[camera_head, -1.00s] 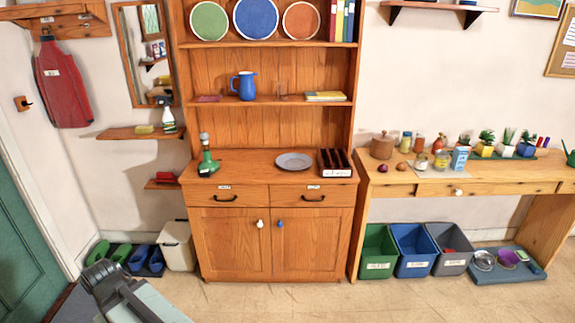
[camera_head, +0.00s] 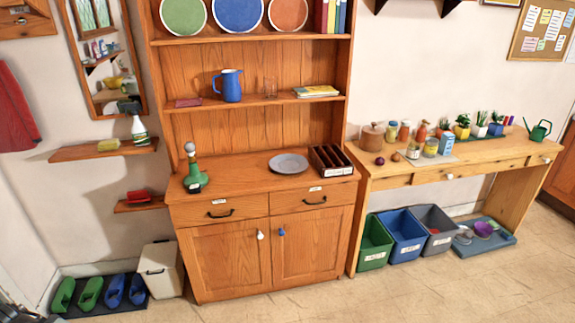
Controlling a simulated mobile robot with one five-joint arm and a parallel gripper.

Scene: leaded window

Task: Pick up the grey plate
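The grey plate (camera_head: 288,163) lies flat on the counter of the wooden dresser (camera_head: 221,199), right of centre. It stands between a green bottle-like object (camera_head: 194,172) on the left and a dark slotted rack (camera_head: 331,159) close on its right. Nothing lies on the plate. My gripper cannot be made out; only a dark bit of my own body shows at the lower left corner.
A blue jug (camera_head: 229,85) and a glass stand on the shelf above the counter. Bins (camera_head: 406,236) stand on the floor to the right, under a side table (camera_head: 460,165). Shoes (camera_head: 90,293) and a white bin (camera_head: 161,270) are at left. Floor before the dresser is clear.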

